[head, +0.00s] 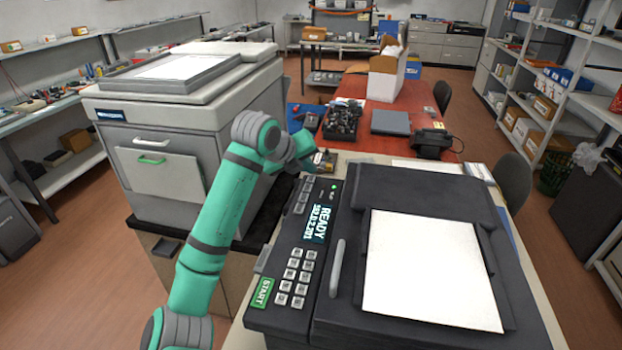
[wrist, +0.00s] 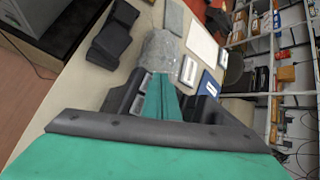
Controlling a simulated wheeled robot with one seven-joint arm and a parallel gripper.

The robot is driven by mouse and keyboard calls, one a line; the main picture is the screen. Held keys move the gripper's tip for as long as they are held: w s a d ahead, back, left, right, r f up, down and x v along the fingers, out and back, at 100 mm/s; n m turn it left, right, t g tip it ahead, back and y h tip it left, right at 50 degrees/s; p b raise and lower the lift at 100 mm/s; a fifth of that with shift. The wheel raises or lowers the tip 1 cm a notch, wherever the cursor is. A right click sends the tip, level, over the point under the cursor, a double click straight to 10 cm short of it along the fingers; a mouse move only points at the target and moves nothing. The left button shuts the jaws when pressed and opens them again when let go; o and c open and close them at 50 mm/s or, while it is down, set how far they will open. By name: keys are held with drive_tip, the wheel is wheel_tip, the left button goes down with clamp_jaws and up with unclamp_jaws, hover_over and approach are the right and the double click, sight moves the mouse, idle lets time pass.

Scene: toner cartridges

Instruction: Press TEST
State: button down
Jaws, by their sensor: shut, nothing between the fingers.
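The dark multifunction printer (head: 345,235) stands at the front right with its control panel facing up. The panel has a lit display (head: 320,212) reading READY and a number line, a light keypad (head: 293,275), a green START key (head: 262,292) and a column of grey keys (head: 302,195) near its far end. I cannot read a TEST label on any key. My gripper (head: 311,165) is near the panel's far end; contact cannot be told. In the wrist view my gripper (wrist: 163,78) is shut and empty, its green fingers before part of the dark printer with light keys (wrist: 140,100).
A large grey printer (head: 180,120) stands to the left of my arm. A white sheet (head: 430,265) lies on the dark printer's lid. Behind is a red table (head: 430,95) with boxes and a telephone-like device (head: 432,140). Shelves line both sides. Open floor shows at the left.

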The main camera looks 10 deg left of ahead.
drive_tip(key=shift+f, duration=0.1)
drive_tip(key=shift+f, duration=0.35)
drive_tip(key=shift+f, duration=0.35)
idle(1.0)
drive_tip(key=shift+r, duration=0.8)
